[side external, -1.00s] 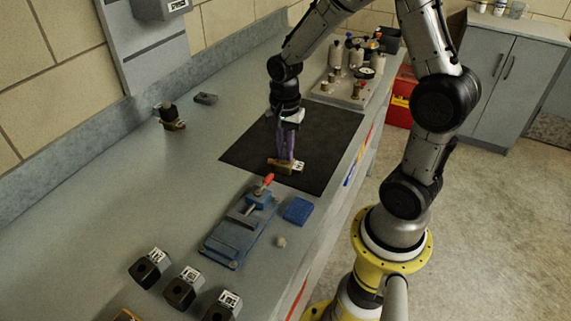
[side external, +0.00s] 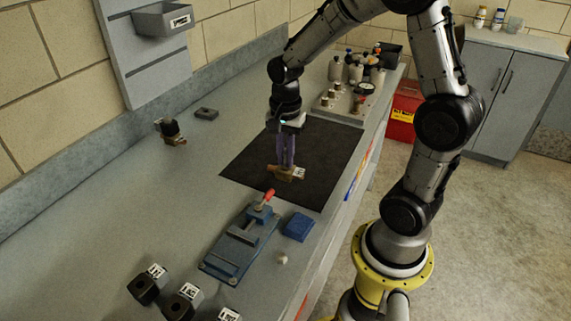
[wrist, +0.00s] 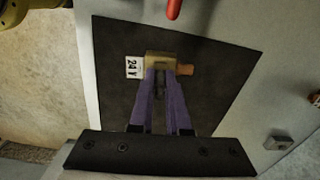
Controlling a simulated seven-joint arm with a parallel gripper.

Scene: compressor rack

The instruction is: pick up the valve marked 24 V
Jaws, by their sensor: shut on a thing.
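The valve marked 24 V (wrist: 160,62) is a brass body with a white label reading 24 V and a copper-coloured stub on the other side. It also shows in the side view (side external: 285,174). My gripper (side external: 286,164) points down over the black mat (side external: 325,150), with its purple fingers shut on the valve. The fingertips (wrist: 161,75) meet the brass body in the wrist view. The valve is over the mat; I cannot tell whether it is just clear of it.
A blue clamp fixture (side external: 238,245) with a red handle (side external: 265,197) and a blue block (side external: 298,227) stand in front of the mat. Another valve (side external: 170,131) stands at the left. Black coils (side external: 146,289) are at the front, and a manifold with gauges (side external: 340,105) behind.

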